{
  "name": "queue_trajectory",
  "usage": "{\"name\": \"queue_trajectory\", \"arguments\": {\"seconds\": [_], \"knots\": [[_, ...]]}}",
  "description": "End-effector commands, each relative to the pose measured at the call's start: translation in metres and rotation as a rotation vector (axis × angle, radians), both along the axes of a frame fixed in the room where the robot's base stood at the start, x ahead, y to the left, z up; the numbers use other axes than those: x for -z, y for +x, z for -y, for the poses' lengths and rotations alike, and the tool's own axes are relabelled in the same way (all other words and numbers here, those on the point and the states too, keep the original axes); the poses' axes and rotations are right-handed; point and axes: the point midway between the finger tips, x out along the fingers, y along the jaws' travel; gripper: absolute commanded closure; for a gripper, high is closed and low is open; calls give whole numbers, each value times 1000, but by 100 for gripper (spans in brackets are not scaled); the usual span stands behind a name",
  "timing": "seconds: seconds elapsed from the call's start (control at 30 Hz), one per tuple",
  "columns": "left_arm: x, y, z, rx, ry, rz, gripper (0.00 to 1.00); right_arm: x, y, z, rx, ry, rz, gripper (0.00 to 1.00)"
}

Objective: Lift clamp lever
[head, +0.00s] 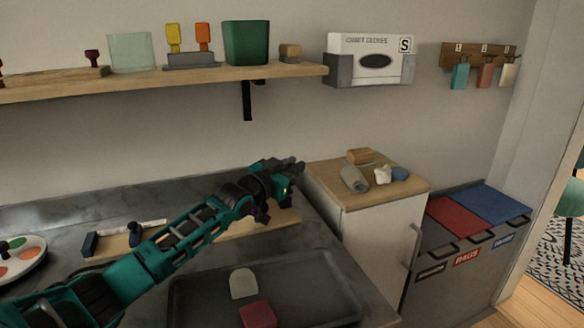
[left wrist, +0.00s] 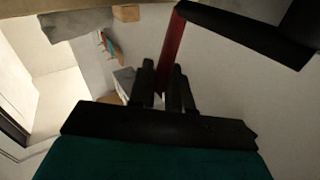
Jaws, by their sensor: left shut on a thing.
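My left gripper (head: 293,166) is above the right end of a wooden board (head: 258,222) on the dark counter. In the left wrist view its two black fingers (left wrist: 164,86) are shut on a red lever (left wrist: 173,52). The lever stands up between the fingertips and meets a black bar (left wrist: 245,32) at its upper end. In the head view the lever is hidden behind the gripper and wrist. A small dark fixture (head: 136,234) sits at the board's left part, partly behind my arm. My right gripper is not in view.
A dark tray (head: 320,275) with a pale piece (head: 243,283) and a red block (head: 258,314) lies in front. A white cabinet (head: 368,235) stands right of the counter. A shelf (head: 180,79) with cups runs above.

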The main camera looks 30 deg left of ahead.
Motion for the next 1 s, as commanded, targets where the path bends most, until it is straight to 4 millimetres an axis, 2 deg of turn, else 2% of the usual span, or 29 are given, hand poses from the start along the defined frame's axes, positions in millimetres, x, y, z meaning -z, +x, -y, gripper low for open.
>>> {"name": "queue_trajectory", "arguments": {"seconds": [0.1, 0.67, 0.77, 1.0], "knots": [[0, 0, 0, 0, 0, 0, 100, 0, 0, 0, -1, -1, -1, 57], [-1, 0, 1, 0, 9, -10, 100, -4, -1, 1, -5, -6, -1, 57], [-2, 2, 2, 0, 26, -30, 100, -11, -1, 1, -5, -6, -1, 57], [-4, 9, 7, 0, 117, -132, 100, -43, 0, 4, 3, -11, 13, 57]]}}
